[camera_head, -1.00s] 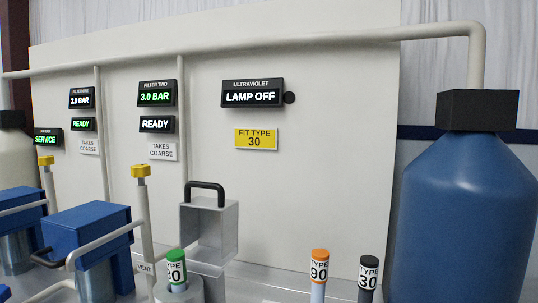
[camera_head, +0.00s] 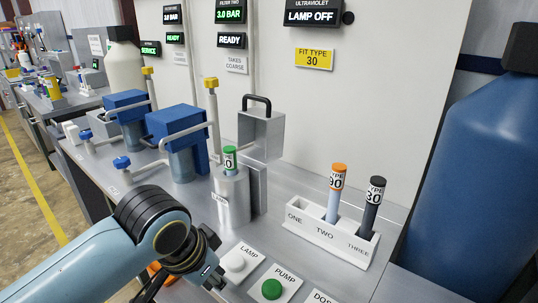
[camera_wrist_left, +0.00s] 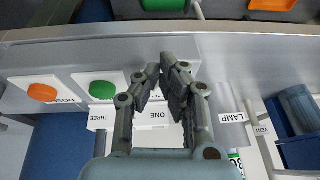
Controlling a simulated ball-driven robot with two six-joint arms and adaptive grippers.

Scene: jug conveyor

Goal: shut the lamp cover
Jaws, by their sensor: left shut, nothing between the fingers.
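The lamp cover is a grey metal box with a black handle (camera_head: 262,133), raised behind the lamp housing (camera_head: 233,200), a silver cylinder on the bench. A green-topped lamp (camera_head: 230,158) stands upright in the open top of the housing. My left gripper (camera_head: 212,275) is low at the front of the bench in the head view, apart from the cover and the housing. In the left wrist view its fingers (camera_wrist_left: 163,72) are closed together and empty. The housing's LAMP label (camera_wrist_left: 234,117) shows to their right. My right gripper is not in view.
A white rack (camera_head: 340,240) holds an orange-topped lamp (camera_head: 335,190) and a black-topped lamp (camera_head: 373,205). White LAMP (camera_head: 235,263) and green PUMP (camera_head: 271,289) buttons sit at the front. Blue filter units (camera_head: 178,135) stand left, a large blue tank (camera_head: 465,180) right.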

